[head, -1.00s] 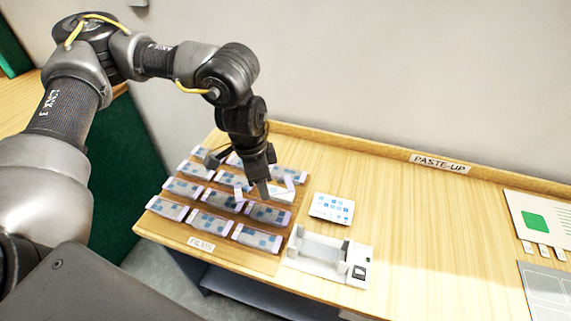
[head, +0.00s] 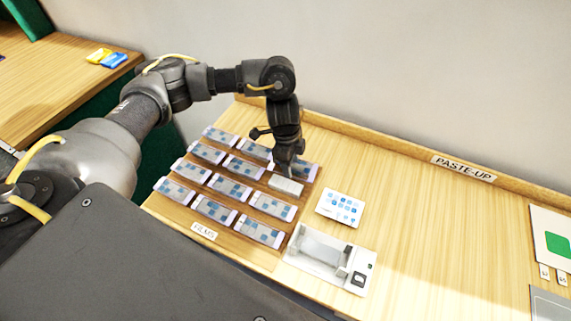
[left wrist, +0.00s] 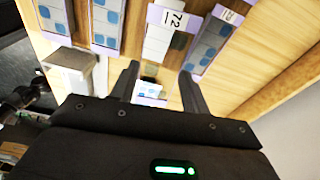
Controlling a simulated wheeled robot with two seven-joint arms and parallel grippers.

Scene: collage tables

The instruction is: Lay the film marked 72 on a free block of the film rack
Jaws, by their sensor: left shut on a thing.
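My left gripper (head: 288,170) is low over the back right corner of the film rack, pointing down. In the left wrist view its two fingers (left wrist: 158,80) are shut on the film marked 72 (left wrist: 172,20), a clear strip with pale purple ends. Its number end points up in that view. In the head view the fingers partly hide this spot, and I cannot tell whether the film touches a block. The film rack (head: 236,248) holds rows of blue-printed films. A bare white block (head: 286,186) shows just in front of the fingers. My right gripper is out of view.
A raised ledge (head: 400,150) with a PASTE-UP sign (head: 463,168) runs along the back. The table's middle right is clear.

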